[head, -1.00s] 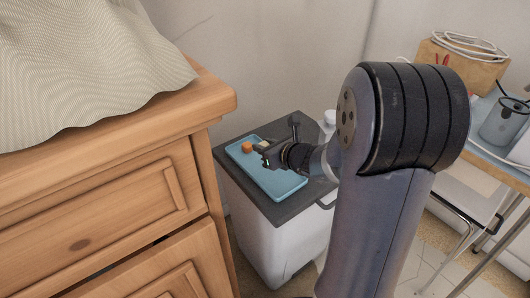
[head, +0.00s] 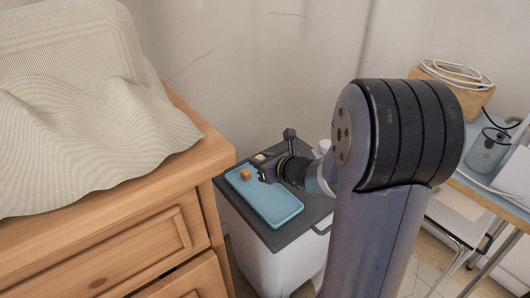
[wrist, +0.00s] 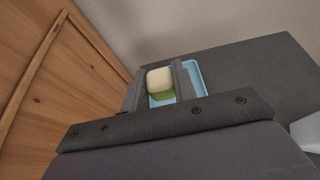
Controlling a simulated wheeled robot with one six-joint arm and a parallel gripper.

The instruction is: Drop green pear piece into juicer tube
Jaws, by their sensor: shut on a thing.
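The green pear piece (wrist: 160,84), a small block with a cream top and a green side, sits between the fingers of my gripper (wrist: 161,88) in the wrist view. My gripper is shut on it. In the head view, my gripper (head: 263,167) is over the far end of a blue tray (head: 276,208), and the piece shows as a small pale patch (head: 260,157) beside a finger. I cannot make out a juicer tube for certain. A grey see-through container (head: 488,150) stands on the table at the right.
An orange cube (head: 246,174) is at the tray's far left end. The tray lies on a dark-topped white cabinet (head: 262,245). A wooden dresser (head: 130,245) with a draped cloth (head: 80,120) stands close on the left. A wooden block with white cable (head: 440,88) is on the right table (head: 515,203).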

